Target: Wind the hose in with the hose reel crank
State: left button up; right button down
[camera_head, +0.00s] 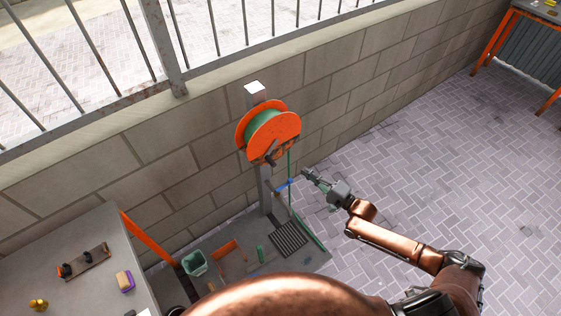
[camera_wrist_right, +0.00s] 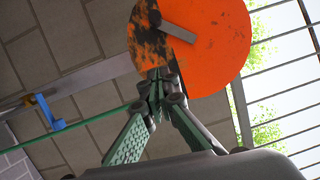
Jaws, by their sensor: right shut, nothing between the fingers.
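The hose reel (camera_head: 276,135) is an orange drum with green hose wound on it, on a grey post against the block wall. A dark crank (camera_head: 271,158) shows low on the reel's front face. The green hose (camera_head: 290,205) hangs down from the reel to the base. My right gripper (camera_head: 306,173) is to the right of and below the reel. In the right wrist view its fingers (camera_wrist_right: 158,88) meet at the tips, empty, in front of the worn orange disc (camera_wrist_right: 215,45). My left gripper is out of view.
A blue fitting (camera_head: 284,186) sticks out from the post below the reel. A green bucket (camera_head: 194,263) and a dark grate (camera_head: 288,240) are by the post's base. A grey table (camera_head: 70,255) is at lower left.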

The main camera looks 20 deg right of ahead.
jog(key=shift+m, duration=0.4)
jog(key=x, duration=1)
jog(key=shift+w+r, duration=0.1)
jog(key=shift+w, duration=0.1)
jog(key=a, duration=0.1)
jog(key=s+a, duration=0.1)
jog(key=a+p, duration=0.1)
jog(key=shift+s+a+r, duration=0.15)
jog(key=shift+s+r, duration=0.1)
jog(key=shift+s, duration=0.1)
